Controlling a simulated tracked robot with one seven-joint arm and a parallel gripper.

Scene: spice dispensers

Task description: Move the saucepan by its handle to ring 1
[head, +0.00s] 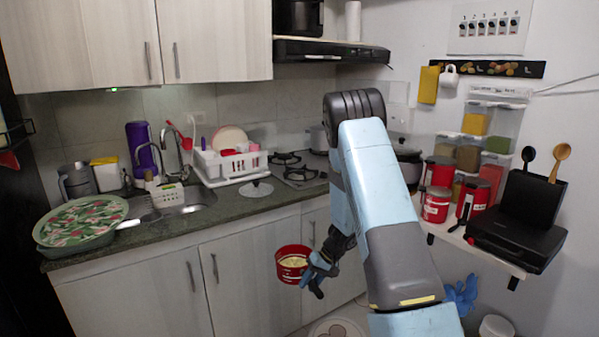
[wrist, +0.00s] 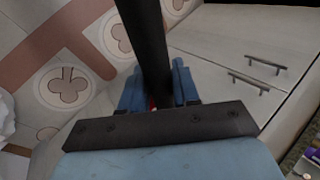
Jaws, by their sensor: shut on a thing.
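The red saucepan (head: 293,264) hangs in the air in front of the lower cabinets, below the counter edge, with something pale yellow inside it. My gripper (head: 318,270) is at its right side, shut on the dark handle. In the wrist view the black handle (wrist: 146,40) runs between the blue fingers of my gripper (wrist: 160,92). The pan's body is mostly hidden there. The stove (head: 300,172) is set in the counter behind; dark burners show at its left, and my arm hides part of its right. I cannot tell which is ring 1.
A white dish rack (head: 230,166) and a pot lid (head: 255,189) stand left of the stove. A large pot (head: 407,163) is right of my arm. A shelf at the right holds red canisters (head: 436,204) and a black appliance (head: 515,235). A panel of numbered switches (head: 488,26) hangs above.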

